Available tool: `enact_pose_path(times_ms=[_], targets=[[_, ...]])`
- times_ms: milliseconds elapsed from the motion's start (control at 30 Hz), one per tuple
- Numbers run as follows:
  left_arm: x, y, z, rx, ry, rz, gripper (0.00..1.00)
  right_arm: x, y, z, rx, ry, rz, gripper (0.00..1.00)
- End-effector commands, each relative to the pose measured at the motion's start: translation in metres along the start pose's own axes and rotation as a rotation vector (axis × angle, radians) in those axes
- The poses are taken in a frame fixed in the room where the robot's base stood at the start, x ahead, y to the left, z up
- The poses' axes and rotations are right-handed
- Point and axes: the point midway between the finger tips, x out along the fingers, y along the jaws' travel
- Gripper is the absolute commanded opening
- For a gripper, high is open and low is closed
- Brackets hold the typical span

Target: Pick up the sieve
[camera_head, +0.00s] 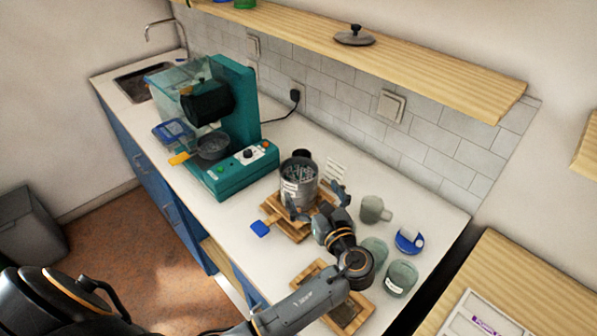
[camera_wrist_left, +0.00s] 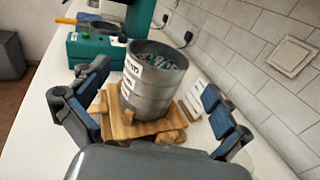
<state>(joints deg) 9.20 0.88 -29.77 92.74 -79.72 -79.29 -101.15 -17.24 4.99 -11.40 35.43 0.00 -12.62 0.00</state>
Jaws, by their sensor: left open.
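A grey metal cylinder (camera_head: 299,183) filled with small beads stands upright on stacked wooden boards (camera_head: 287,222). It has a white label and also shows in the left wrist view (camera_wrist_left: 150,88). A dark round pan-like piece (camera_head: 212,146) with a yellow handle sits at the teal machine. I cannot tell for sure which of these is the sieve. My left gripper (camera_head: 316,200) is open, close to the cylinder on its near right side. In the left wrist view its fingers (camera_wrist_left: 152,112) flank the cylinder with gaps on both sides. My right gripper is not in view.
The teal machine (camera_head: 235,172) stands left on the white counter. A grey-green mug (camera_head: 374,210), glass jars (camera_head: 401,278) and a blue-and-white item (camera_head: 409,240) are at the right. A wooden tray (camera_head: 344,312) lies in front. The tiled wall and shelf (camera_head: 440,68) bound the back.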

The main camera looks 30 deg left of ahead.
Motion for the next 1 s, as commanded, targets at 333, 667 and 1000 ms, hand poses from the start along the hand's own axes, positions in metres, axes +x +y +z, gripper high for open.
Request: enact_pose_path(times_ms=[333,667,1000], targets=[[0.037,0.0,0.001,-0.001,-0.001,0.001,1.0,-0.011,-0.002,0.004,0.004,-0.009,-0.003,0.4],[0.081,0.0,-0.001,-0.001,0.0,0.001,1.0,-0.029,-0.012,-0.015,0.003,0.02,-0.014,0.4],[0.084,-0.001,-0.003,-0.002,0.001,0.0,0.88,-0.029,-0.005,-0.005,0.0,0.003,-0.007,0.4]])
